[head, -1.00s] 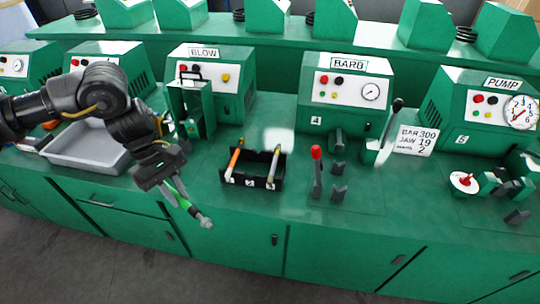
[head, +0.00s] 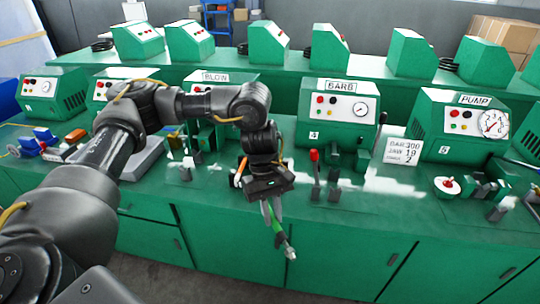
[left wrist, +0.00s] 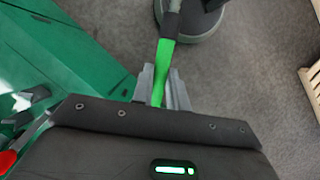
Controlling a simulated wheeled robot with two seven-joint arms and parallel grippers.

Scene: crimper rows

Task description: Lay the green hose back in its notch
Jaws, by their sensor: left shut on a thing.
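The green hose (head: 278,224) has a pale metal end fitting and hangs tilted in front of the bench's front edge in the head view. My left gripper (head: 271,212) is shut on it. In the left wrist view the hose (left wrist: 164,62) stands between the two grey fingers, with grey floor behind it. The notched black rack on the bench is almost wholly hidden behind my gripper. Only an orange hose (head: 239,173) shows beside the gripper, so I cannot see the free notch. My right gripper is not in view.
A red-knobbed lever (head: 314,168) and dark blocks stand just right of my gripper on the green bench. A card with numbers (head: 402,148) stands farther right. Machines line the back.

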